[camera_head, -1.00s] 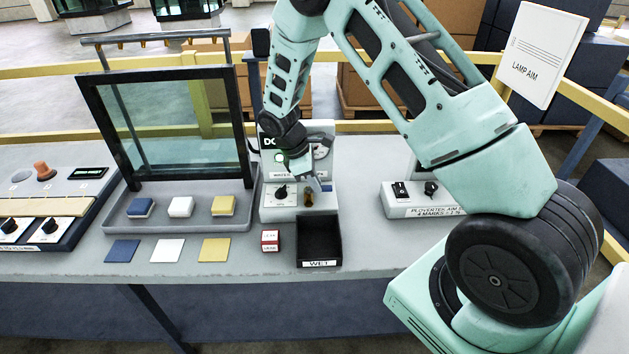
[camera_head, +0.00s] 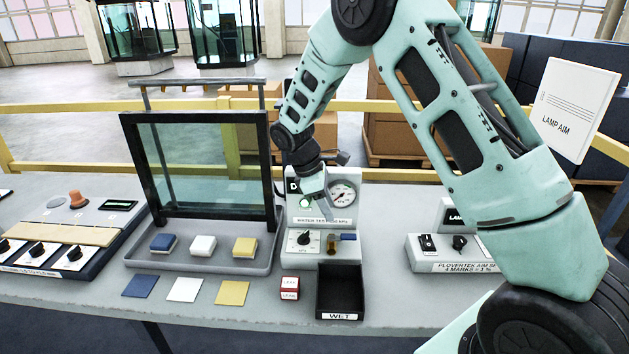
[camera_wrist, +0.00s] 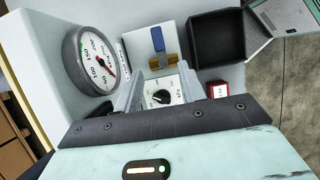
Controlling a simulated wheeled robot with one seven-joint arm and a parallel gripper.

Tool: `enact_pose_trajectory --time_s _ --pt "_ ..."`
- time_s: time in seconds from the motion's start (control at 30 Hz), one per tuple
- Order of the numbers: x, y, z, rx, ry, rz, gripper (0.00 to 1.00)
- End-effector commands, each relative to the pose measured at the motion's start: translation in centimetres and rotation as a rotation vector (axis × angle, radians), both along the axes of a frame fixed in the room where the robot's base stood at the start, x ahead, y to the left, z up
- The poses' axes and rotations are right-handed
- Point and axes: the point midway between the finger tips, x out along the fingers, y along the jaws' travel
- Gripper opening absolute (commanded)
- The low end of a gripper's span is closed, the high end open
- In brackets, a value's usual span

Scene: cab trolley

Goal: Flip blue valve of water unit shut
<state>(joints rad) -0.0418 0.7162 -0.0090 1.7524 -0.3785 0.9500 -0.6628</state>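The water unit (camera_head: 316,263) is a pale box on the bench with a gauge (camera_head: 342,195) and a black dial (camera_head: 303,238). Its blue valve handle (camera_head: 348,237) points right, sideways from the brass body (camera_head: 333,246). In the wrist view the blue handle (camera_wrist: 157,38) extends up from the brass body (camera_wrist: 163,62). My gripper (camera_head: 328,207) is above the valve, in front of the unit's upper face, apart from the handle. In the wrist view the fingers (camera_wrist: 158,88) are spread with the dial showing between them and nothing held.
A black WET bin (camera_head: 340,292) and a small red-and-white block (camera_head: 290,288) stand in front of the unit. A framed glass panel (camera_head: 203,165) and tray with coloured blocks stand left. A lamp unit (camera_head: 455,254) stands right. A yellow rail runs behind.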

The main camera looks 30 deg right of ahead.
Motion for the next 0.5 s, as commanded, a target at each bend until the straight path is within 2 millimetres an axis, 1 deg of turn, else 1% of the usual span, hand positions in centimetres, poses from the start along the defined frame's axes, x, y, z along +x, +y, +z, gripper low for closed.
enact_pose_trajectory --time_s 0.1,0.3,0.4,0.5 --pt "0.7 0.9 2.6 0.001 -0.005 0.000 0.40" --pt "1.5 2.1 6.2 0.001 -0.004 0.000 0.40" --pt "1.8 2.6 7.4 0.001 -0.002 0.000 0.40" --pt "1.9 2.8 8.2 0.001 -0.001 0.000 0.40"
